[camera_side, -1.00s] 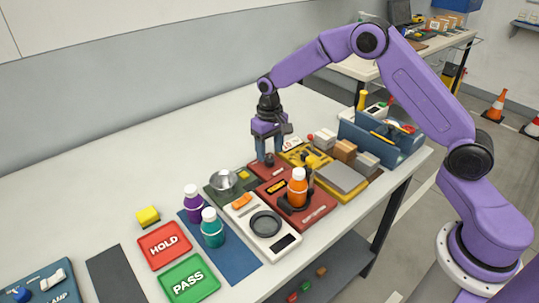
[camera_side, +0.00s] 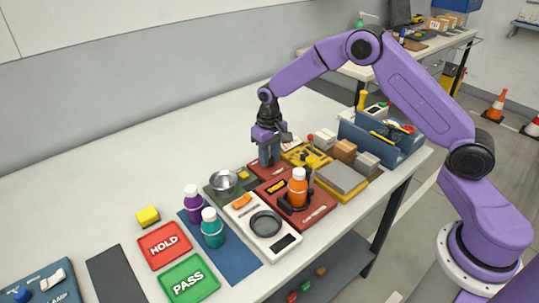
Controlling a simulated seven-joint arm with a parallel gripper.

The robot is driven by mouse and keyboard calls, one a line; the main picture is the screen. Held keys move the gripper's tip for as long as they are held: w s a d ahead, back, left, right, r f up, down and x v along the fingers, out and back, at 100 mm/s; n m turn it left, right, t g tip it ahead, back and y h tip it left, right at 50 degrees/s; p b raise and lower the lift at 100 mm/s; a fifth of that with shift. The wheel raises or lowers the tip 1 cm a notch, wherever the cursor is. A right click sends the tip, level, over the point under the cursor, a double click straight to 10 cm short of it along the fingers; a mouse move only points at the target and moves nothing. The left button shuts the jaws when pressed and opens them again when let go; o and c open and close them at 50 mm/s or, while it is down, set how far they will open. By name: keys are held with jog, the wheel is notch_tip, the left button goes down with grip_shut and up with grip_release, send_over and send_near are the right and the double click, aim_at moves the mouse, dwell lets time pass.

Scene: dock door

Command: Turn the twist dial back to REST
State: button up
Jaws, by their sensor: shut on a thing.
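My gripper (camera_side: 269,161) points straight down over a small dark red panel (camera_side: 265,173) in the middle of the bench.
An orange bottle (camera_side: 297,188) stands in a dark holder on a red base just in front. Yellow trays, brown blocks and a blue toolbox (camera_side: 383,155) crowd the right. The bench's back left is clear.

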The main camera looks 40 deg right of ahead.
jog(key=shift+n, duration=0.3)
jog(key=n, duration=0.3)
jog(key=shift+n, duration=0.4)
jog(key=n, duration=1.3)
jog(key=shift+n, duration=0.3)
jog(key=o, duration=1.1)
jog(key=shift+c, duration=0.2)
